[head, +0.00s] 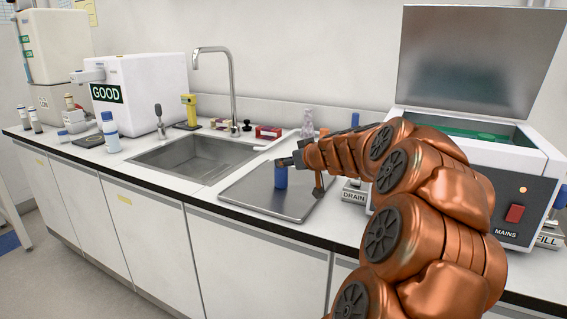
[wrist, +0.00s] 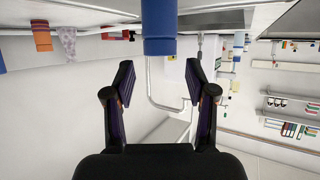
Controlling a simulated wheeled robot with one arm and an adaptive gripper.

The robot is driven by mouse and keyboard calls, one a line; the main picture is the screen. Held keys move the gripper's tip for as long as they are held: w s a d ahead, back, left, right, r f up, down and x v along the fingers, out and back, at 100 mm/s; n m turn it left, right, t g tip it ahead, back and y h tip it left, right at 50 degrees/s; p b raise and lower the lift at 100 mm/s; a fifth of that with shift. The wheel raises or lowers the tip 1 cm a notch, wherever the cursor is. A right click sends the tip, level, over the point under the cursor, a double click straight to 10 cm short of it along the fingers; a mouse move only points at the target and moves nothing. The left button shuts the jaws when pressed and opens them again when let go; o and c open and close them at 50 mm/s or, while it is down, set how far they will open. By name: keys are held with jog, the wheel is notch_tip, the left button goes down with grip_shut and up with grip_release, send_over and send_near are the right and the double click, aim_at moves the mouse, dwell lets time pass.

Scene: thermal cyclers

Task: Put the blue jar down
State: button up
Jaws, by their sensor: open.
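The blue jar (head: 280,178) stands upright on the grey draining tray (head: 252,196) to the right of the sink in the head view. It also shows at the top middle of the wrist view (wrist: 158,28), where the picture is upside down. My gripper (head: 299,170) is right by the jar, and part of it overlaps the jar's upper end in the head view. In the wrist view my gripper (wrist: 160,75) has its two fingers spread wide with nothing between them. The jar's lid end lies just beyond the gap between the fingertips.
The sink (head: 190,156) with its tall tap (head: 232,85) is left of the tray. A white-and-blue bottle (head: 110,135) stands near the bench's front edge. An open-lidded machine (head: 480,165) stands on the right. Small glassware (head: 307,122) stands behind the tray.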

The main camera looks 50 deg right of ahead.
jog(key=shift+v, duration=1)
